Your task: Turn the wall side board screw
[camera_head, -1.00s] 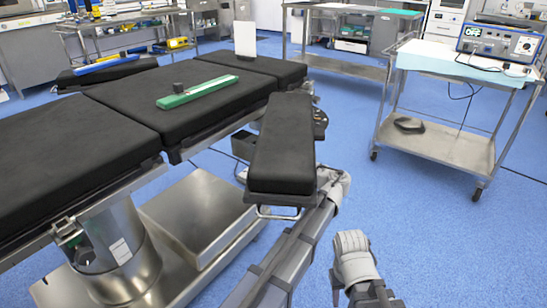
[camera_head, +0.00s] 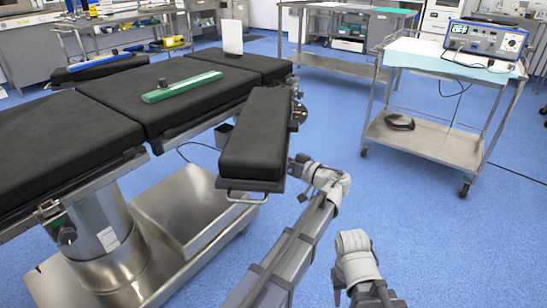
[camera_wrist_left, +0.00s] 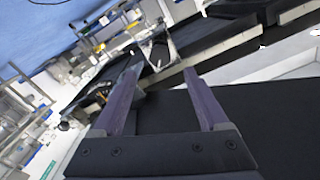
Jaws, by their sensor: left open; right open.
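In the head view, the black padded side board (camera_head: 257,135) juts from the near side of the operating table (camera_head: 65,140). Small dark knobs (camera_head: 298,110) show at its right edge; I cannot tell which is the screw. Another black board (camera_head: 100,68) lies at the table's far side. My left arm reaches up beside the near board; in the left wrist view my left gripper (camera_wrist_left: 160,75) is open and empty, its fingers apart above a black surface. My right gripper (camera_head: 337,282) is low in the head view, mostly hidden by its own arm, holding nothing visible.
A green bar (camera_head: 182,87) and a white panel (camera_head: 232,37) are on the table. A steel trolley (camera_head: 425,142) with a blue device (camera_head: 485,38) stands at the right. Blue floor is clear between trolley and arms. The table's metal base (camera_head: 185,215) spreads low at left.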

